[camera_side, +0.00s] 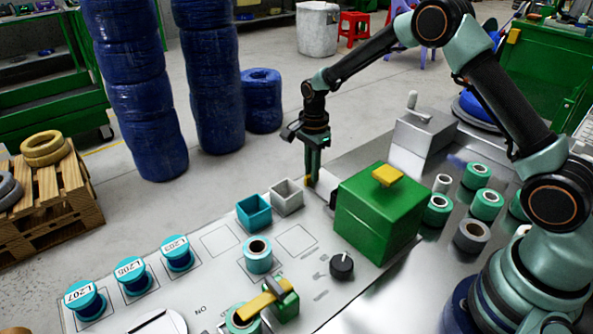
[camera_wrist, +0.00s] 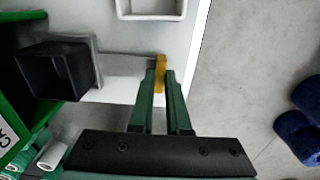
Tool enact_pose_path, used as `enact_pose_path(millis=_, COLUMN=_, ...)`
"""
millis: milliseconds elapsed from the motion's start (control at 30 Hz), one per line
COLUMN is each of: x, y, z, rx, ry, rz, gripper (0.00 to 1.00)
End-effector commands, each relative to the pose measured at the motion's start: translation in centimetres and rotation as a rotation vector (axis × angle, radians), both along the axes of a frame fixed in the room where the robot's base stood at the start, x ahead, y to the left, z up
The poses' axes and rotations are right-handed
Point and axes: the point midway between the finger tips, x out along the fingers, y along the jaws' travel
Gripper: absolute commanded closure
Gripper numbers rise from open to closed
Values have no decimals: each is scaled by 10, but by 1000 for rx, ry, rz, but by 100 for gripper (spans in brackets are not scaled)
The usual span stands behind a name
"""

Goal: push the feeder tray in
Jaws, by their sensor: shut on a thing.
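The feeder is a green box (camera_side: 380,215) with a yellow piece on top, right of centre in the side view. In the wrist view the grey feeder tray (camera_wrist: 125,80) sticks out from a dark square mouth (camera_wrist: 52,72) on the feeder's side. A yellow tab (camera_wrist: 160,66) stands at the tray's outer end; it also shows low beside the feeder in the side view (camera_side: 309,182). My gripper (camera_side: 312,172) points down there, its fingertips (camera_wrist: 160,76) shut on the yellow tab. The fingers hide part of the tab and tray end.
A teal bin (camera_side: 254,213) and a grey-white bin (camera_side: 287,197) stand just left of the feeder. A black knob (camera_side: 342,266) and a yellow-handled green device (camera_side: 284,302) are in front. Several teal spools (camera_side: 487,204) stand to the right. The panel edge is close beside my gripper.

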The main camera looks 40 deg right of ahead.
Motion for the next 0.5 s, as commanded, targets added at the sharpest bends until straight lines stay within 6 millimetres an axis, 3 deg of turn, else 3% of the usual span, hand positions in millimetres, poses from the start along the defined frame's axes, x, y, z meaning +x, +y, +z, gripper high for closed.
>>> enact_pose_path(millis=333, x=0, y=0, z=1, rx=0, ry=-3, rz=0, gripper=100)
enact_pose_path(millis=500, x=-16, y=0, z=2, rx=0, ry=-3, rz=0, gripper=100)
